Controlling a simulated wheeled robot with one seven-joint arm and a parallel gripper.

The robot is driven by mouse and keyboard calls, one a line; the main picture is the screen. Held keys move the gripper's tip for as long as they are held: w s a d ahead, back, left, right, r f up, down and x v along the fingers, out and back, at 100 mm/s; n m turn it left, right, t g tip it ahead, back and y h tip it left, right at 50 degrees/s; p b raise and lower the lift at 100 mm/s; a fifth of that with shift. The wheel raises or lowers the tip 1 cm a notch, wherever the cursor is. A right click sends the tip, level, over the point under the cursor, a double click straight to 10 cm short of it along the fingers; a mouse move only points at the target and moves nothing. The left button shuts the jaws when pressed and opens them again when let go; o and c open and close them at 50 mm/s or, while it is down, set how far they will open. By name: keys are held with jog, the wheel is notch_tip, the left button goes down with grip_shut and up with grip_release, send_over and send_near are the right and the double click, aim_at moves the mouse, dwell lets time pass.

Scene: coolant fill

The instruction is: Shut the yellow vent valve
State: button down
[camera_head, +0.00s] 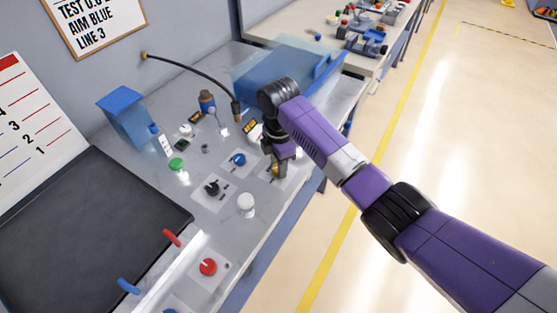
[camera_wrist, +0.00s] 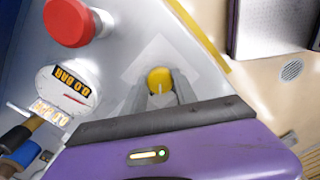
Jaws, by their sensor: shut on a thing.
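The yellow vent valve (camera_wrist: 160,80) is a round yellow knob with a pale pointer line, on a light square plate; the wrist view shows it between my gripper's fingers. In the head view only a bit of the yellow knob (camera_head: 275,170) shows below my gripper (camera_head: 279,172), near the front right edge of the bench. My gripper (camera_wrist: 158,95) points down and is shut on the knob. In the wrist view a gauge (camera_wrist: 68,92) to the left reads 0.0 BAR.
A blue knob (camera_head: 238,159), a black knob (camera_head: 212,188), a white knob (camera_head: 246,203) and a red knob (camera_head: 208,267) stand on the bench nearby. A red button (camera_wrist: 72,20) shows in the wrist view. A blue translucent box (camera_head: 275,75) is behind my gripper. A hose (camera_head: 195,72) arches over the bench.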

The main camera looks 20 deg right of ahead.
jog(key=m+p, duration=0.2)
jog(key=m, duration=0.2)
jog(key=shift+r+m, duration=0.15)
jog(key=shift+m, duration=0.15)
jog(key=m+p, duration=0.2)
jog(key=m, duration=0.2)
dwell(0.5)
jog(key=c, duration=1)
grip_release()
jog(key=shift+o, duration=0.2)
jog(key=shift+r+b, duration=0.65)
jog(key=shift+r, duration=3.15)
